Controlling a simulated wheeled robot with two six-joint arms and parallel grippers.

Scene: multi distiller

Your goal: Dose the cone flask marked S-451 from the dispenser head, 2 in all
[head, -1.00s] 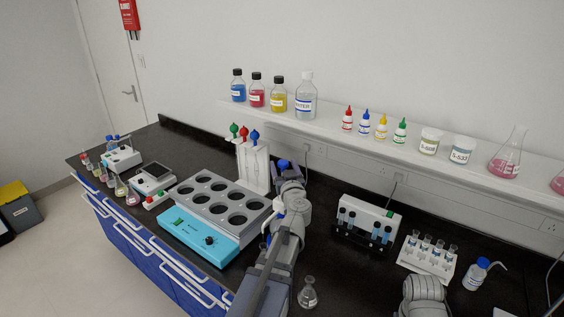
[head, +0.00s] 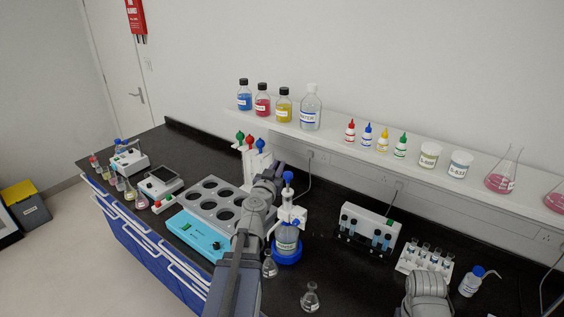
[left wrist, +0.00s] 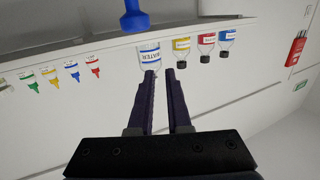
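The dispenser bottle (head: 287,243) stands on the black bench in a blue base, with a white head (head: 292,214) and a blue plunger knob (head: 288,178) on top. A small cone flask (head: 270,266) stands close to its left, by the nozzle side. A second cone flask (head: 310,298) stands nearer the front, apart from the dispenser. I cannot read a mark on either flask. My left gripper (left wrist: 160,74) is open and empty; a blue knob (left wrist: 133,17) shows beyond its fingertips. In the head view my left gripper (head: 279,168) is beside the plunger knob. My right gripper is out of view.
A turquoise device with a several-hole block (head: 215,205) is left of my left arm. A pipette stand (head: 257,162) is behind. A tube rack (head: 424,260) and wash bottle (head: 471,282) stand right. The bench right of the dispenser has free room.

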